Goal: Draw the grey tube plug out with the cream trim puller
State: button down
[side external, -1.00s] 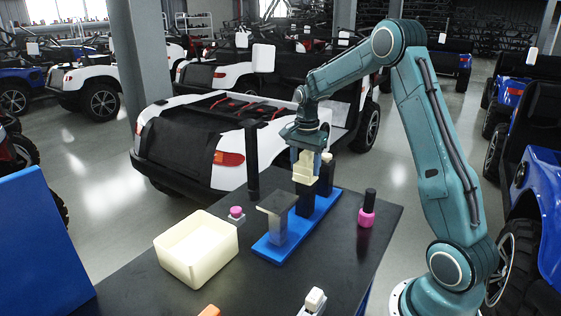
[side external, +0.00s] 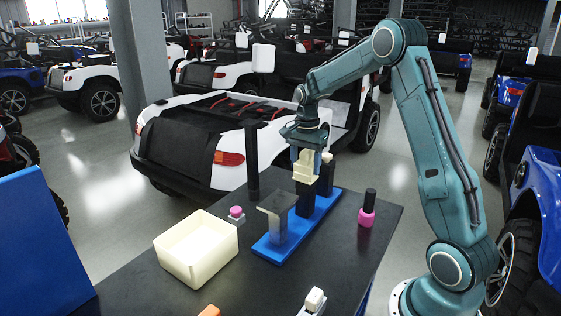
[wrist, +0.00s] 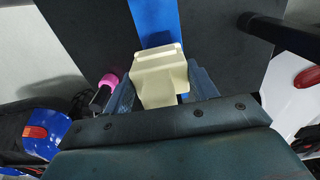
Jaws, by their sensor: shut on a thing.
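The cream trim puller (side external: 304,168) is held between the fingers of my gripper (side external: 306,160), which is shut on it. In the wrist view the pale puller (wrist: 160,80) fills the space between the two blue-grey fingers of my gripper (wrist: 161,88). The puller is right over a dark block (side external: 307,202) on a blue base strip (side external: 277,246); I cannot tell whether they touch. A grey post with a flat top plate (side external: 278,212) stands on the strip's near end. I cannot clearly make out the grey tube plug.
A dark block with a cream top (side external: 326,172) stands behind the puller. A tall black post (side external: 252,165) rises to the left. A cream bin (side external: 212,262), a pink button (side external: 236,212) and a pink-and-black bottle (side external: 367,210) stand on the dark table (side external: 355,245).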

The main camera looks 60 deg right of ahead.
aim_at(306, 150)
jog(key=shift+r, duration=3.65)
dwell(2.5)
jog(key=shift+r, duration=0.15)
jog(key=shift+d+r, duration=0.2)
jog(key=shift+r, duration=0.25)
jog(key=r, duration=0.1)
jog(key=d+r, duration=0.1)
jog(key=r, duration=0.1)
jog(key=shift+r, duration=0.2)
jog(key=w+a+f+n, duration=0.1)
jog(key=a+f+n, duration=0.2)
jog(key=a+n, duration=0.2)
jog(key=w+a+f+n, duration=0.2)
jog(key=a+f+n, duration=0.1)
jog(key=a, duration=0.9)
jog(key=w+a+f+n, duration=0.1)
jog(key=a+f+n, duration=0.2)
jog(key=a+n, duration=0.3)
jog(key=shift+w+a+n, duration=0.3)
jog(key=shift+w+a, duration=0.1)
jog(key=shift+a, duration=0.75)
